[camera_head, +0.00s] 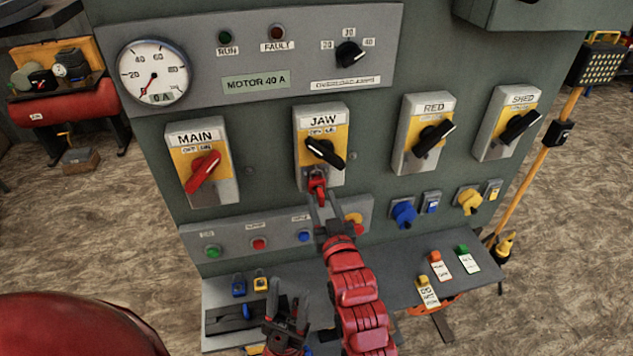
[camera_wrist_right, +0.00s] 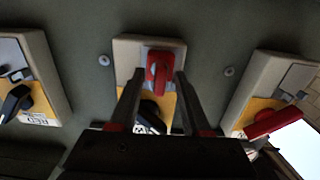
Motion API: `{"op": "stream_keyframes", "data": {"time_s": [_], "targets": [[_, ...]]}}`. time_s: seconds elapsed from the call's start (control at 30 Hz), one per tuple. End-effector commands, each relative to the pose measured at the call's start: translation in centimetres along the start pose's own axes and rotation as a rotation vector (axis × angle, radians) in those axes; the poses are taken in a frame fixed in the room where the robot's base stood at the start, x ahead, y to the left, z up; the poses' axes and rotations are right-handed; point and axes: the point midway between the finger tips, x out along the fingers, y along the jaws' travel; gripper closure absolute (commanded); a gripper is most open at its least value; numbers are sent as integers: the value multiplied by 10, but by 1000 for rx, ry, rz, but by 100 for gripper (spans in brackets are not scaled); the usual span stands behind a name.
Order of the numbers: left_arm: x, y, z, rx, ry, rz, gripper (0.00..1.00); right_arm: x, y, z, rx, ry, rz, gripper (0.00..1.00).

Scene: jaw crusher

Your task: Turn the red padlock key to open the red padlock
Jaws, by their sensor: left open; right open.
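The red padlock (camera_head: 317,182) hangs at the bottom of the JAW switch (camera_head: 333,177); it also shows in the right wrist view (camera_wrist_right: 177,54). A red key-like piece (camera_wrist_right: 158,74) stands out from its face. My right gripper (camera_head: 320,202) is open, its fingers pointing at the padlock. In the right wrist view the fingertips (camera_wrist_right: 159,80) lie to either side of the red piece, with gaps visible; whether either touches is unclear. My left gripper (camera_head: 286,310) is open and empty, low over the shelf.
The MAIN switch (camera_head: 230,187) with a red handle is to the left. The RED switch (camera_head: 408,160) is to the right. Push buttons (camera_head: 259,244) sit below. Blue (camera_head: 239,287) and yellow (camera_head: 260,284) padlocks and tags (camera_head: 437,265) are on the shelf.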

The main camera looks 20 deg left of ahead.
Motion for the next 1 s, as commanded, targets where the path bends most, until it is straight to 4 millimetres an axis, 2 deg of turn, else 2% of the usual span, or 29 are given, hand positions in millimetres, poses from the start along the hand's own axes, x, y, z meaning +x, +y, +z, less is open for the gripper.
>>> {"op": "stream_keyframes", "data": {"time_s": [1.0], "targets": [[-7, 0, 1, 0, 0, 0, 49, 0, 0, 0, 0, -1, 0, 52]]}}
